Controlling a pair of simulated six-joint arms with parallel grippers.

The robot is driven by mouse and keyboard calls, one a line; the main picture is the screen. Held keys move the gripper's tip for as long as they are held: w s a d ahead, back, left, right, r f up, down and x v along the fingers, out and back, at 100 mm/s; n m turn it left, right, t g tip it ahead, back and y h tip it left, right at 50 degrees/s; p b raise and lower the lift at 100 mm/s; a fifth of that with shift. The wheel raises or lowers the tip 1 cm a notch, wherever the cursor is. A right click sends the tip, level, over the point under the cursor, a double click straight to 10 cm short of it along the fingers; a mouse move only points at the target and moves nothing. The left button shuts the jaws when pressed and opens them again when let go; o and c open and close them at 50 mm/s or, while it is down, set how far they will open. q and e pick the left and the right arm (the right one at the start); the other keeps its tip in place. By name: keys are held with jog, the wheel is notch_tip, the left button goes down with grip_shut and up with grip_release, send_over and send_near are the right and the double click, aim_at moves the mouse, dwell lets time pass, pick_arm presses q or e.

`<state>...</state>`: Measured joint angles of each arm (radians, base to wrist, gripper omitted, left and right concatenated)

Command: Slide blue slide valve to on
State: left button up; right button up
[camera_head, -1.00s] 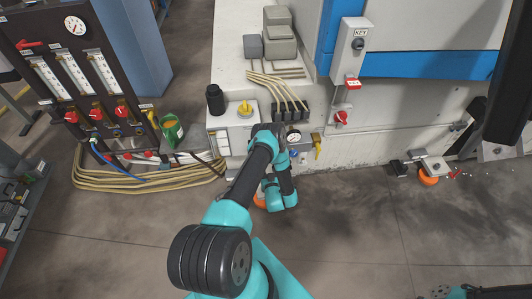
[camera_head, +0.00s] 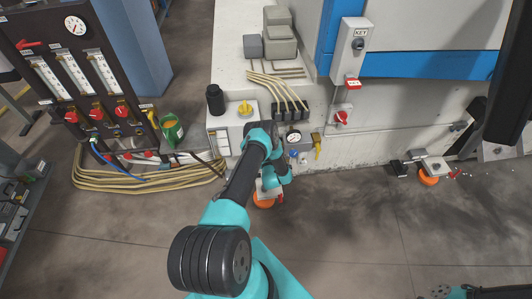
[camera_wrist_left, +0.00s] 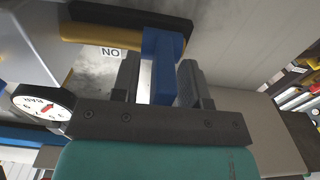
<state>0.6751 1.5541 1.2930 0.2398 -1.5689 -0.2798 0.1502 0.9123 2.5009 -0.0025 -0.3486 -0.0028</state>
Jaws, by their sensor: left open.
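The blue slide valve (camera_wrist_left: 162,66) shows in the left wrist view as an upright blue piece under a dark and yellow body. A small "ON" label, upside down in this view, is beside it. My left gripper (camera_wrist_left: 159,78) is open, with one finger on each side of the blue piece. I cannot tell whether either finger touches it. In the head view a small blue part (camera_head: 292,154) shows below the pressure gauge (camera_head: 294,137), beside my left wrist; my own arm hides the fingers. My right gripper is not in view.
A black bottle (camera_head: 215,99) and a yellow knob (camera_head: 245,108) are on the machine ledge above. An orange round part (camera_head: 263,203) is below my wrist.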

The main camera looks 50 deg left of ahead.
pick_arm(q)
grip_shut()
dwell(0.4)
